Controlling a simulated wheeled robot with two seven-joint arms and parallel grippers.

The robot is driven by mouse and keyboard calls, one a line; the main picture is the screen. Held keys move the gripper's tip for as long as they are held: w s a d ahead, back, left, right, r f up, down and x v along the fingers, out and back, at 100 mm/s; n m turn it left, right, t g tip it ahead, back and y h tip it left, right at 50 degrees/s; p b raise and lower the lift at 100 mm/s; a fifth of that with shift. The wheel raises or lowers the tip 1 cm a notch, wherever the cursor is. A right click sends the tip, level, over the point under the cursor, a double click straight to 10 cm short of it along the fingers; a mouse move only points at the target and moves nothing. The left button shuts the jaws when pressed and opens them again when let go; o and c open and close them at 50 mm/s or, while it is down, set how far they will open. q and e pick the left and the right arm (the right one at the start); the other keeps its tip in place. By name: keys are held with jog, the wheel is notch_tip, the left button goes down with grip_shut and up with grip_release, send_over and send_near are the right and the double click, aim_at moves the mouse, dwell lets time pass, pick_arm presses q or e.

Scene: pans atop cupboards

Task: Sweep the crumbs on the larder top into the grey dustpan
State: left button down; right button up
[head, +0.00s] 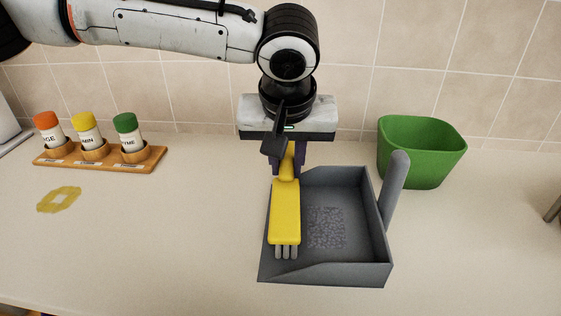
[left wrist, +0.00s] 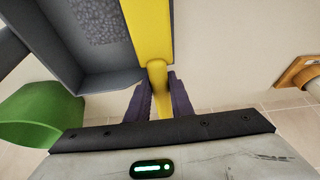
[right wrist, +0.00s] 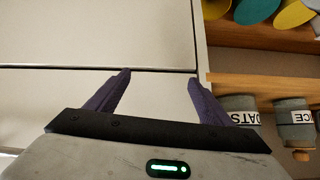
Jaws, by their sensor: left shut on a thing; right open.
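The grey dustpan (head: 375,232) lies on the pale larder top, its handle rising at the right. A square patch of grey specks (head: 326,227), which looks like the crumbs, lies on its floor; it also shows in the left wrist view (left wrist: 95,24). My left gripper (head: 287,168) is shut on the handle of a yellow brush (head: 285,212) with grey bristles. The brush is at the pan's left side, left of the specks; whether it touches the pan is unclear. My right gripper (right wrist: 158,78) is open and empty in the right wrist view, outside the head view.
A green bin (head: 422,150) stands behind the dustpan at right. A wooden rack (head: 100,157) with three spice jars is at the back left. The top between mark and dustpan is clear. Shelved jars (right wrist: 292,112) show beside my right gripper.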

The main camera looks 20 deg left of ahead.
pick_arm(q)
jog(key=shift+r, duration=0.1)
jog(key=r+p, duration=0.2)
jog(key=a+r+p, duration=0.1)
jog(key=r+p, duration=0.1)
jog(key=shift+s+r, duration=0.15)
jog(key=shift+a+r, duration=0.1)
jog(key=shift+r, duration=0.05)
dwell(0.7)
jog(key=shift+s, duration=0.1)
dwell(0.4)
